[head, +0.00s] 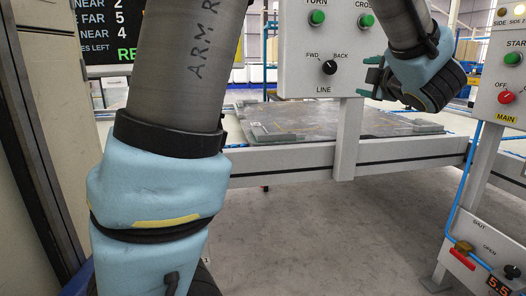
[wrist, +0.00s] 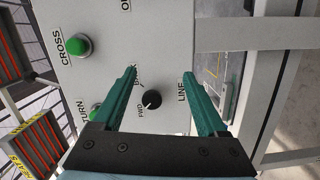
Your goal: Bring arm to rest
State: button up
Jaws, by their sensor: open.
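My gripper (head: 372,78) is in the upper right of the head view, at the right edge of a grey control panel (head: 300,82). Its two green fingers are apart with nothing between them; they also show in the wrist view (wrist: 160,76). In the wrist view a black selector knob (wrist: 152,99) shows between the fingers in the picture, on the panel behind them. In the head view the knob (head: 330,67) is left of my gripper and apart from it. My arm crosses the left and upper right of the head view.
The panel has green buttons TURN (head: 317,17) and CROSS (head: 366,20). A grey plate (head: 345,122) lies on the conveyor frame (head: 270,162) behind. A second panel (head: 505,75) with a red switch (head: 506,97) stands at right. Floor in front is clear.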

jog(key=w+a+f+m+g+h, duration=0.2)
jog(key=a+f+m+g, duration=0.1)
jog(key=a+f+m, duration=0.3)
jog(key=w+a+f+m+g+h, duration=0.25)
jog(key=a+f+m, duration=0.2)
jog(key=f, duration=0.35)
jog(key=s+a+f+m+g+y, duration=0.2)
jog(key=s+a+f+m+g, duration=0.25)
jog(key=s+a+f, duration=0.45)
jog(key=s+a+f+m+g+y, duration=0.25)
jog(key=s+a+f+g, duration=0.45)
jog(key=a, duration=0.5)
notch_tip(320, 180, up, 37)
jog(key=s+p, duration=0.1)
jog(key=p, duration=3.5)
jog(key=shift+s+t+h, duration=0.3)
jog(key=shift+t+h, duration=0.1)
